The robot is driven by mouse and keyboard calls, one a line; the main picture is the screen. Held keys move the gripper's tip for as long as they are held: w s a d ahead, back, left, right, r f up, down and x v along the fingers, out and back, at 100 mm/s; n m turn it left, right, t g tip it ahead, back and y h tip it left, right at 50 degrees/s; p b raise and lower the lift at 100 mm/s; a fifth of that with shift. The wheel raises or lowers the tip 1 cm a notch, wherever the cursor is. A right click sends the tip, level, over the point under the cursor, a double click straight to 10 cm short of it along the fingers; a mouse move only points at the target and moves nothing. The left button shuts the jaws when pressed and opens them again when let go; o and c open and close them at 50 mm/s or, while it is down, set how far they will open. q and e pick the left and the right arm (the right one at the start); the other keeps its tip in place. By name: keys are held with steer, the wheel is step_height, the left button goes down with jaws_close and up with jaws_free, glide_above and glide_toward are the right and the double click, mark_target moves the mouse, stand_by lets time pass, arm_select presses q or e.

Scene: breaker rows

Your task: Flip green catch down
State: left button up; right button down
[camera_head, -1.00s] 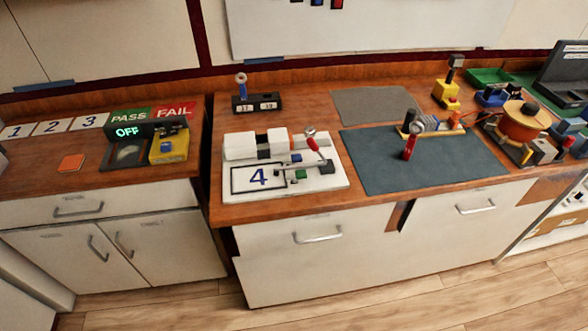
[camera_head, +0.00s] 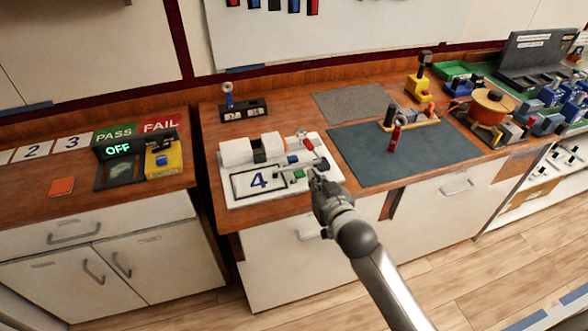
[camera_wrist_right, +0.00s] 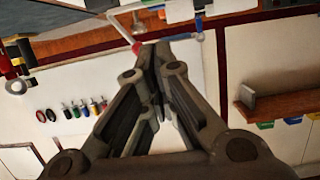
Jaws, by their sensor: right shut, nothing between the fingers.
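The green catch (camera_head: 299,174) is a small green block on the white fixture (camera_head: 296,187), right of the card marked 4. Whether it stands up or down is too small to tell. A blue block (camera_head: 292,159) lies just behind it, and a red-handled lever (camera_head: 308,144) stands at the back right. My right gripper (camera_head: 314,172) is shut and empty, its fingertips at the fixture's front right, close beside the green catch. I cannot tell if they touch. In the right wrist view the closed fingers (camera_wrist_right: 150,55) point toward a red-tipped lever (camera_wrist_right: 130,38). My left gripper is out of view.
A dark mat (camera_head: 420,150) lies right of the fixture, with a red-handled clamp (camera_head: 396,132) on it. A black counter block (camera_head: 243,110) stands behind. An orange pot (camera_head: 490,106) and other devices crowd the right. The left counter has a PASS/FAIL sign (camera_head: 138,131).

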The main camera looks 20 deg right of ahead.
steer(key=shift+r, duration=0.9)
steer(key=shift+w, duration=0.1)
steer(key=p, duration=0.2)
glide_above(295, 175)
steer(key=d, duration=0.2)
step_height(295, 175, down, 2)
steer(key=f, duration=0.2)
steer(key=s+f, duration=0.1)
steer(key=shift+a+p, duration=0.25)
steer(key=shift+p, duration=0.05)
steer(key=shift+f, duration=0.75)
